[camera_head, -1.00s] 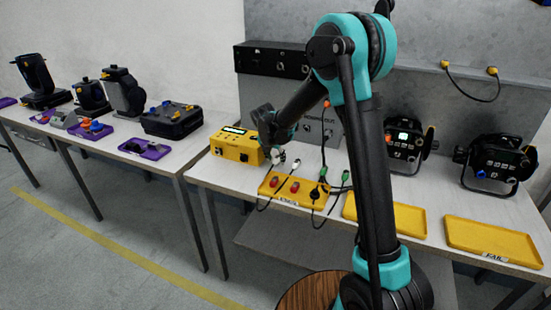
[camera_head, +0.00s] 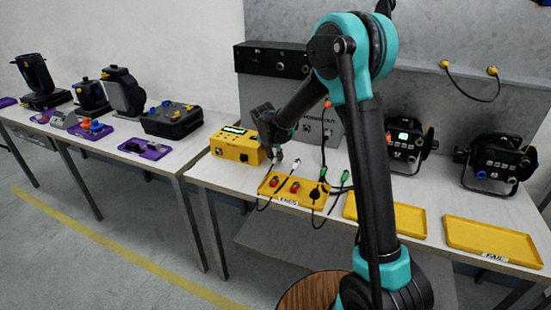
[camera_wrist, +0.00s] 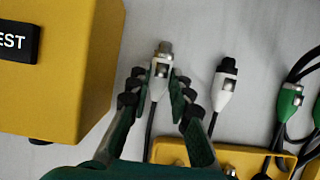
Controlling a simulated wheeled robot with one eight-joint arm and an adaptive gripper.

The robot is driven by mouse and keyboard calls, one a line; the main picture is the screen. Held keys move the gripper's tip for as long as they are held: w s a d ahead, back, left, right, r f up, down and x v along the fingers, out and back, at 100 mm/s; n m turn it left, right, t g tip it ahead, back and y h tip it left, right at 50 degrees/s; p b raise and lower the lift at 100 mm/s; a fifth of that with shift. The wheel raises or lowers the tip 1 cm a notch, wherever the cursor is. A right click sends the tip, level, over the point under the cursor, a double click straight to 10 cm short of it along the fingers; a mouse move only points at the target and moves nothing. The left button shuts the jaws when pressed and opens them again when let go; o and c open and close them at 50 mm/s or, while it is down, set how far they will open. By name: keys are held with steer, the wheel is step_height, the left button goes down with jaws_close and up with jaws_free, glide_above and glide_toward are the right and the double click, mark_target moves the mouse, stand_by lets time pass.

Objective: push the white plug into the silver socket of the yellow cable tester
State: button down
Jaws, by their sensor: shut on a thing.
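The white plug (camera_wrist: 158,82) with a silver tip stands out between my gripper's fingertips (camera_wrist: 160,88) in the wrist view. My gripper is shut on it, and its dark cable runs back below. The silver tip points up in the picture. The yellow cable tester (camera_head: 237,148) stands left of my gripper (camera_head: 280,154) in the head view; its yellow body (camera_wrist: 70,75) with a black TEST label fills the left of the wrist view. The plug is apart from the tester. I cannot make out the silver socket in either view.
Another white plug (camera_wrist: 225,88) with a black tip lies right of the held one. Green connectors (camera_wrist: 290,98) and cables lie further right. A yellow leads tray (camera_head: 310,197) sits in front. Empty yellow trays (camera_head: 492,236) and black lamps (camera_head: 497,163) stand at right.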

mark_target(275, 159)
steer(key=shift+r, duration=2.35)
steer(key=shift+s+a, duration=0.55)
steer(key=shift+s, duration=1)
steer(key=shift+s+a, duration=0.55)
steer(key=shift+s, duration=0.95)
steer(key=shift+s+a, duration=0.55)
steer(key=shift+s, duration=1)
steer(key=shift+s+a, duration=0.2)
steer(key=shift+a, duration=0.05)
steer(key=shift+s+a+f, duration=0.5)
steer(key=shift+s+a, duration=0.7)
steer(key=shift+a, duration=5.3)
steer(key=shift+s+a+f, duration=0.45)
steer(key=shift+s+a, duration=0.75)
steer(key=shift+a, duration=5.25)
steer(key=shift+w+d, duration=0.65)
steer(key=shift+w, duration=1.1)
steer(key=shift+w+d, duration=0.6)
steer(key=shift+w, duration=1.15)
steer(key=shift+w+d, duration=0.65)
steer(key=shift+w, duration=1.1)
steer(key=shift+w+d, duration=0.1)
steer(key=shift+w, duration=0.1)
